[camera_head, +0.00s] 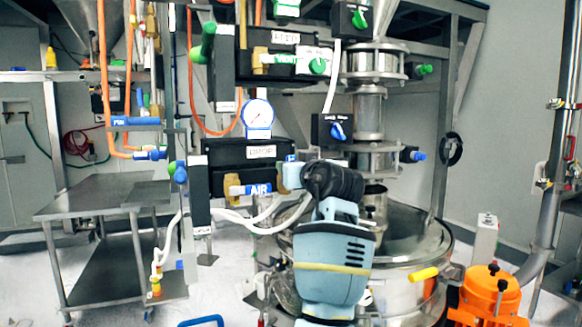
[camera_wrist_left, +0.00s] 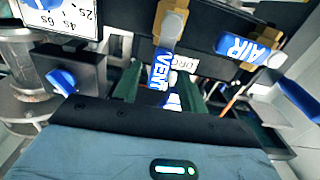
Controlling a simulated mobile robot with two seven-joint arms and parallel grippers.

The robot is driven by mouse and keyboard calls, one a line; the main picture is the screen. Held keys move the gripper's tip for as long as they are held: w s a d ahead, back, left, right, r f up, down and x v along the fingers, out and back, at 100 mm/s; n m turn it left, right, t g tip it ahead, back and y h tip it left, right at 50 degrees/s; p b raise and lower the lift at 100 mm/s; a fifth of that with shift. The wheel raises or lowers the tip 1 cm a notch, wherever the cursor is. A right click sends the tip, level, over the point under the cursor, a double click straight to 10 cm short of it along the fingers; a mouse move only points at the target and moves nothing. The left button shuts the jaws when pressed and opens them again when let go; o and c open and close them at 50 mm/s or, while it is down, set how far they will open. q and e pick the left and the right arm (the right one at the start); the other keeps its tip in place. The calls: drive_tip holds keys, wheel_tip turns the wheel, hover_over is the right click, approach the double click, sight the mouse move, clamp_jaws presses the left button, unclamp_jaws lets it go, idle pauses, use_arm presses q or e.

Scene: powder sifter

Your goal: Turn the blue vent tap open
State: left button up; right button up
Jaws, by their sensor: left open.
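The blue vent tap (camera_wrist_left: 160,70) has a flat lever marked VENT in the left wrist view, mounted on a brass valve body (camera_wrist_left: 174,22). Its lever lies roughly crosswise to the blue AIR lever (camera_wrist_left: 242,48) beside it. My left gripper (camera_wrist_left: 160,88) is open, its dark green fingers on either side of the VENT lever; whether they touch it I cannot tell. In the head view my left gripper's black head (camera_head: 332,182) covers the vent tap, and the AIR lever (camera_head: 258,189) shows just left of it. My right gripper is not in view.
A black valve block (camera_head: 240,150), a pressure gauge (camera_head: 258,114) and a blue-knobbed switch box (camera_head: 328,130) surround the gripper. An upper block has a green vent lever (camera_head: 288,58). A steel vessel (camera_head: 415,232) stands behind my arm, and a steel table (camera_head: 105,195) at left.

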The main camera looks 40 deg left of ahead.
use_arm(q)
drive_tip(key=shift+b+v, duration=0.3)
drive_tip(key=shift+v, duration=2.5)
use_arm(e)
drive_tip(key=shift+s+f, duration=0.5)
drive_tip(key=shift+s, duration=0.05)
